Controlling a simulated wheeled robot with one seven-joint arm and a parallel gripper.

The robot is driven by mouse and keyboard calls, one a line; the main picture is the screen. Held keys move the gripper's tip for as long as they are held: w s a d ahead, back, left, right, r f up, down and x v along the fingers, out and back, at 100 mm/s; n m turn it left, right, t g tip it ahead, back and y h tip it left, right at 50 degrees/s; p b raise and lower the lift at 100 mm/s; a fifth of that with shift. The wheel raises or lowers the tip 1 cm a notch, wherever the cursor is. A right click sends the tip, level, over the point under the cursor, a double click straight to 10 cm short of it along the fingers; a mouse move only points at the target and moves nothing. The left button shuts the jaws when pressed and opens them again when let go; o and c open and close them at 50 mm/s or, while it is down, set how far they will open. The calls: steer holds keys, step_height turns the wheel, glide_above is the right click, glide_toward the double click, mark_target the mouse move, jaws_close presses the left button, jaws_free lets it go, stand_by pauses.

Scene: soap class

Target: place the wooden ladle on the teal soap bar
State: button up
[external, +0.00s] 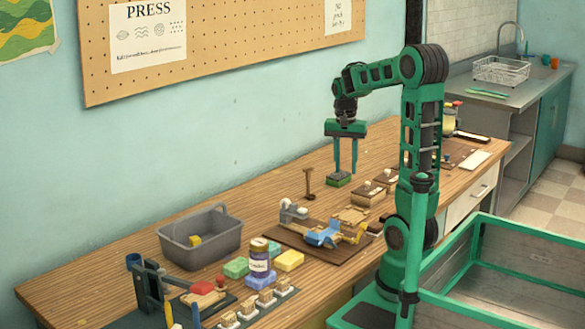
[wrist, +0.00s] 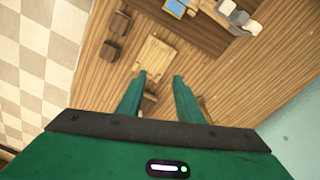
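My gripper (external: 346,170) points straight down above the far half of the workbench. Its two green fingers are apart with nothing visible between them; they also show apart in the wrist view (wrist: 160,78). A small green block (external: 338,180) lies just below the fingertips. I cannot make out the wooden ladle for certain; an upright brown wooden piece with a crossbar (external: 309,183) stands left of the gripper.
Green (external: 235,268) and yellow (external: 289,260) bars lie around the jar (external: 259,260). A grey tub (external: 200,240) stands near the wall. A soap press on a brown board (external: 285,236) lies between gripper and bars. Brown boxes (external: 368,195) sit right of the gripper.

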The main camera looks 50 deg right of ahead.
steer(key=w+d+f+m, duration=0.1)
steer(key=w+d+m, duration=0.3)
steer(key=w, duration=0.7)
steer(key=m, duration=0.5)
glide_above(308, 178)
steer(key=w, duration=0.2)
step_height(308, 178, down, 4)
steer(key=shift+s+d+f, duration=0.1)
steer(key=shift+s+f, duration=0.15)
steer(key=shift+f, duration=1.55)
steer(key=shift+s+d+f, duration=0.1)
steer(key=shift+s+f, duration=0.1)
steer(key=shift+f, duration=1.55)
steer(key=shift+s+d+f, duration=0.1)
steer(key=shift+s+f, duration=0.15)
steer(key=shift+f, duration=1.55)
jaws_close()
